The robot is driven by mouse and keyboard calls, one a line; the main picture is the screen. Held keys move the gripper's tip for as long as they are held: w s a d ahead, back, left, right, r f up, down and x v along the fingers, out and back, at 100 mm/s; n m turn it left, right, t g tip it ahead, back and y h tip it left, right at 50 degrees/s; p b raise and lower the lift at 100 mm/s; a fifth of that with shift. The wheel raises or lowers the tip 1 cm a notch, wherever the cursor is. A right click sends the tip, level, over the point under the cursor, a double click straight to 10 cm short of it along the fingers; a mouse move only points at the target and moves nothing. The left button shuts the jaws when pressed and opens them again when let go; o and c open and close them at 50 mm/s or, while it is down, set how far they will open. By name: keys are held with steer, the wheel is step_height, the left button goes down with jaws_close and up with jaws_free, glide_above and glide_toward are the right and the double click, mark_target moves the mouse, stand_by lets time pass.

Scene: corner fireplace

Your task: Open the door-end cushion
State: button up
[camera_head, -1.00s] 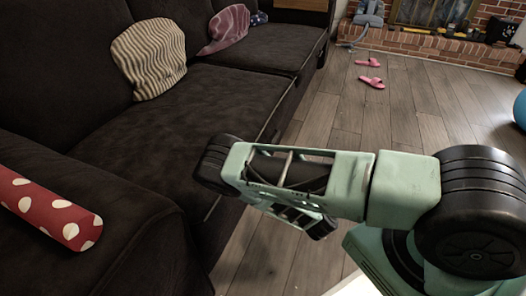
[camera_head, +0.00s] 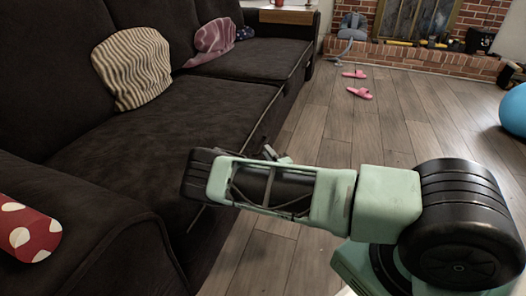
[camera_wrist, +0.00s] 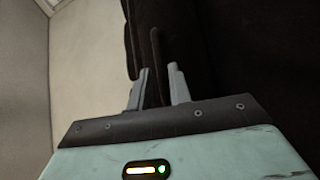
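The dark sofa has a near seat cushion (camera_head: 165,125) and a far seat cushion (camera_head: 255,60), both lying flat. No door shows, so I cannot tell which is the door-end one. My gripper is at the near cushion's front edge in the head view, mostly hidden behind my arm. In the wrist view my gripper (camera_wrist: 158,88) has its two grey fingers apart. A dark upright strip of the sofa (camera_wrist: 157,50) shows in line with the gap between them. Whether the fingers touch it is unclear.
A striped pillow (camera_head: 133,68) rests on the near cushion, and a pink pillow (camera_head: 212,42) lies farther back. A red polka-dot roll (camera_head: 28,230) lies on the near armrest. Pink slippers (camera_head: 360,93) and a blue ball (camera_head: 514,110) are on the floor. The middle floor is clear.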

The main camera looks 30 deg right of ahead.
steer(key=shift+w+d+r+b, duration=0.15)
steer(key=shift+w+b, duration=0.15)
steer(key=shift+w, duration=0.85)
steer(key=shift+w+d+r+b, duration=0.15)
steer(key=shift+w+b, duration=0.1)
steer(key=shift+w, duration=0.85)
jaws_close()
steer(key=shift+r, duration=0.1)
